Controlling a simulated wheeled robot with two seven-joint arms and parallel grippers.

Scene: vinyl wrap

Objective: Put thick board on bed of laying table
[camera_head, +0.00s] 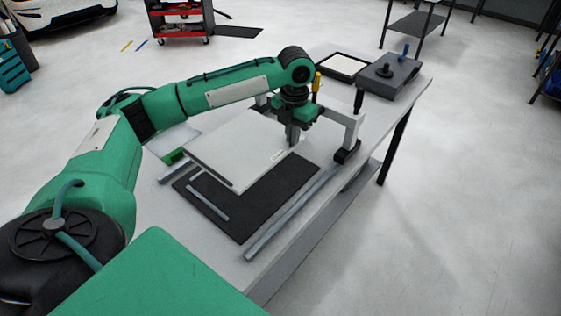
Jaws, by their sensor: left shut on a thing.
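The thick board (235,152) is a pale grey-white flat panel over the back left part of the dark mat on the laying table's bed (275,203). My left gripper (293,138) points down at the board's right edge and is shut on it. Its fingertips are partly hidden, and I cannot tell whether the board touches the bed or is slightly above it. My right gripper is not in view.
A white gantry (350,128) spans the table behind the board, close to my left gripper. A long metal rail (290,213) runs along the right side. A thin strip (208,199) lies on the mat. A black-framed tray (342,65) and grey box (388,76) stand at the far end.

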